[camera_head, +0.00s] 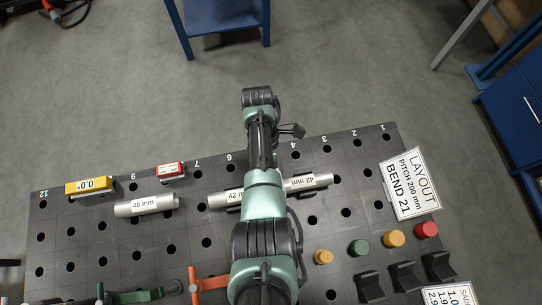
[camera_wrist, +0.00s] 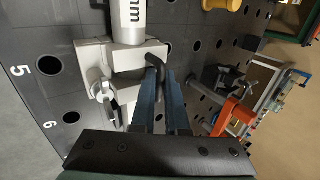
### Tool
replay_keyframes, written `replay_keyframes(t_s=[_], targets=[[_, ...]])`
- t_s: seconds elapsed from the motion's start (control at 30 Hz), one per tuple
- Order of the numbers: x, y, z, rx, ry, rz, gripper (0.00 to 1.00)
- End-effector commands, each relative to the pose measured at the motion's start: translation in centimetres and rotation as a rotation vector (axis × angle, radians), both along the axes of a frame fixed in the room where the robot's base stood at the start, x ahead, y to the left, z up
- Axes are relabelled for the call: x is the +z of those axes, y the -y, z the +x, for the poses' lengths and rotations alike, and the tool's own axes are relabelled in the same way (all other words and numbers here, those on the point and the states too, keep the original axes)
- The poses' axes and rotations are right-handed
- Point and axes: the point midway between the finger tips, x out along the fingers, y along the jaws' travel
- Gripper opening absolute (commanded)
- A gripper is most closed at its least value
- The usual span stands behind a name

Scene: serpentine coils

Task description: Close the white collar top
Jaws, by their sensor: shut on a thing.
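The white collar (camera_wrist: 98,58) shows in the wrist view, with a pale bar lying across a silver tube (camera_wrist: 128,20). A bent black handle (camera_wrist: 155,62) stands at the right of the collar. My gripper (camera_wrist: 164,78) has its two blue fingers close together, shut on this black handle. A small dark lever and a round fitting sit at the collar's left side. I cannot tell how far the collar top is swung over. In the head view my arm covers the collar and the gripper; silver tube parts marked 42 mm (camera_head: 319,181) show on both sides of it.
The dark perforated plate (camera_head: 109,250) holds a 48 mm tube (camera_head: 146,205), yellow (camera_head: 88,186) and red (camera_head: 171,170) blocks, and coloured knobs (camera_head: 360,247). An orange clamp (camera_head: 208,284) stands at the front; it also shows in the wrist view (camera_wrist: 222,117). Black V-blocks (camera_head: 403,276) stand front right.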

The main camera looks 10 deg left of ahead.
Motion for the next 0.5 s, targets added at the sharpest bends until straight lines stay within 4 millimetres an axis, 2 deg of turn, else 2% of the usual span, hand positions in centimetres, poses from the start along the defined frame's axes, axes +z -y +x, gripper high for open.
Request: replay_keyframes(t_s=[0.13,0.17,0.2,0.3,0.33,0.5], targets=[[-0.36,0.00,-0.25,0.002,-0.002,0.000,0.00],[-0.37,-0.01,-0.26,0.002,-0.002,0.000,0.14],[-0.37,-0.01,-0.26,0.001,-0.002,0.001,0.21],[-0.32,-0.02,-0.21,0.001,-0.002,0.002,0.39],[-0.29,-0.02,-0.19,0.001,-0.002,0.002,0.42],[-0.21,-0.02,-0.12,0.001,-0.001,0.002,0.42]])
